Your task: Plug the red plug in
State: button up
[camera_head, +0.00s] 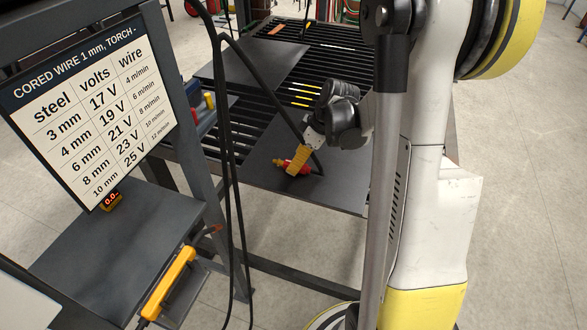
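A small red plug (280,163) shows at the near part of the slatted bench, over a dark flat plate (262,178). My gripper (298,162), with yellow fingers, comes down from the upper right and overlaps the plug's right side. The fingers hide part of the plug, and I cannot tell whether they are closed around it or only beside it. A black cable (262,82) slants down towards the gripper; its join with the plug is hidden. Small red and yellow parts (208,101) show on a blue-grey unit behind the post. I cannot make out a socket there.
A wire chart (88,108) hangs at left, above a dark shelf (105,262) with a red-lit display (111,201). A yellow-handled torch (168,284) sits at the shelf's edge. Black cables (228,180) hang in front of the bench. The floor at right is clear.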

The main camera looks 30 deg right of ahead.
jog(key=b+x, duration=0.1)
jog(key=x, duration=0.2)
jog(key=shift+w+f, duration=0.15)
jog(key=shift+f, duration=0.05)
jog(key=shift+r, duration=0.1)
jog(key=shift+c, duration=0.2)
grip_shut()
jog(key=shift+r, duration=0.1)
